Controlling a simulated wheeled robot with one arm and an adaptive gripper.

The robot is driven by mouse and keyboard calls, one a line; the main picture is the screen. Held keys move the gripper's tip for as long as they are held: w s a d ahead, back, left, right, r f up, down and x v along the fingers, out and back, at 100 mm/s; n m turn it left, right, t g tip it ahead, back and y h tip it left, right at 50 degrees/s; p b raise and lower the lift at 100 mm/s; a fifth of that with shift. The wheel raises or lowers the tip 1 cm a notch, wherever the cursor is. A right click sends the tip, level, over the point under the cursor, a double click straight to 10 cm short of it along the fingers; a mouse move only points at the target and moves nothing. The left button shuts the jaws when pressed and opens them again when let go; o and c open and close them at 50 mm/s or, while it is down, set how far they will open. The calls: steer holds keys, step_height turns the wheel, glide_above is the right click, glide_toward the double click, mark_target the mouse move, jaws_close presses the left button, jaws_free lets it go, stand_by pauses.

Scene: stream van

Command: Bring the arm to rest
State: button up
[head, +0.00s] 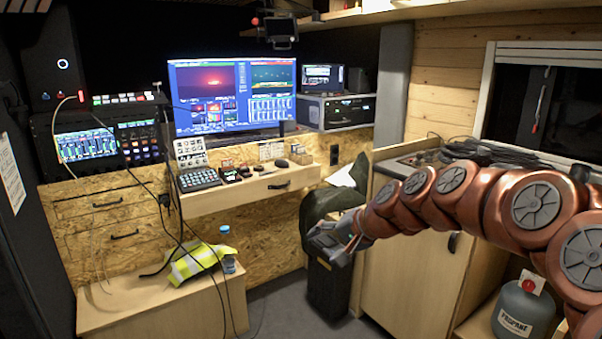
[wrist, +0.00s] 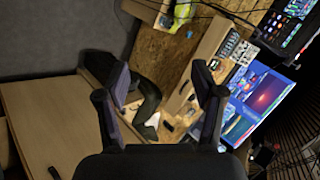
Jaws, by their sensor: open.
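My gripper (head: 333,240) is at the end of my copper-coloured arm, which reaches in from the right of the head view. It hangs in the air in front of the dark bin and the wooden cabinet. In the wrist view its two fingers (wrist: 160,95) stand apart with nothing between them. The wrist view is turned, with the desk and monitor at the right and the cabinet at the left.
A dark bin (head: 325,285) stands below my gripper. A wooden cabinet (head: 405,275) and a propane bottle (head: 522,315) are near my arm. A low bench (head: 165,305) bears a yellow vest (head: 195,262). Cables hang at the left.

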steer(key=s+r+n+g+h+p, duration=0.25)
steer(key=s+p, duration=0.35)
steer(key=s, duration=1)
steer(key=s+d+g+h+p, duration=0.1)
steer(key=s+d, duration=0.3)
steer(key=s, duration=0.4)
steer(key=s+d+r+n+g+h+p, duration=0.1)
steer(key=s+d+p, duration=0.3)
steer(key=s, duration=0.5)
steer(key=s+d+n+g+h+p, duration=0.1)
steer(key=s+d+g+h+p, duration=0.1)
steer(key=s, duration=0.6)
steer(key=d+g+p, duration=0.1)
steer(key=d, duration=0.1)
steer(key=shift+s+d+r+h, duration=0.2)
steer(key=shift+s+d+h, duration=0.1)
steer(key=shift+h, duration=0.05)
